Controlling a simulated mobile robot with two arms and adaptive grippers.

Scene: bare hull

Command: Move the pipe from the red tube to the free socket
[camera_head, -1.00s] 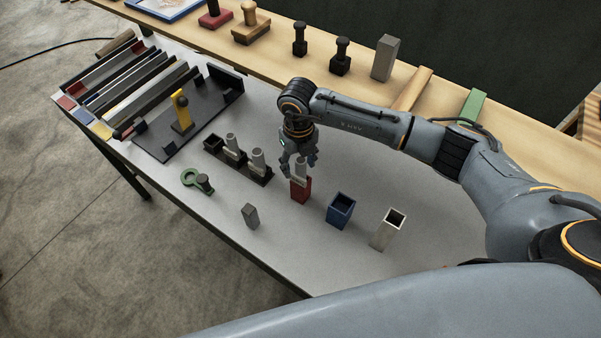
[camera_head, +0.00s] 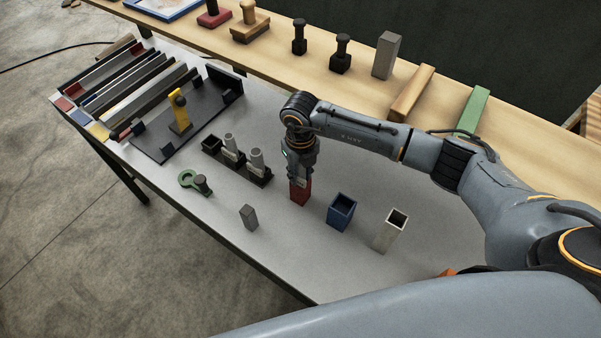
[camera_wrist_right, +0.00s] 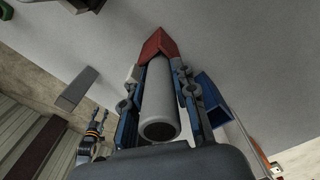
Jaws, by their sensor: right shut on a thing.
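The red tube (camera_head: 300,192) stands upright on the grey table, right of the socket rack. My right gripper (camera_head: 301,178) is straight above it, pointing down, with its fingers at the tube's top. In the right wrist view the gripper (camera_wrist_right: 160,85) is shut on the light grey pipe (camera_wrist_right: 160,105), whose far end meets the red tube (camera_wrist_right: 158,45). How deep the pipe sits in the tube is hidden. The dark rack (camera_head: 258,176) holds two grey pipes (camera_head: 228,142) (camera_head: 256,158); its left socket (camera_head: 212,143) is empty.
A blue tube (camera_head: 341,212) and a whitish tube (camera_head: 390,232) stand right of the red tube, both empty. A grey block (camera_head: 248,217) and a green ring tool (camera_head: 190,180) lie nearer the front edge. A black fixture with a yellow post (camera_head: 180,112) is behind left.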

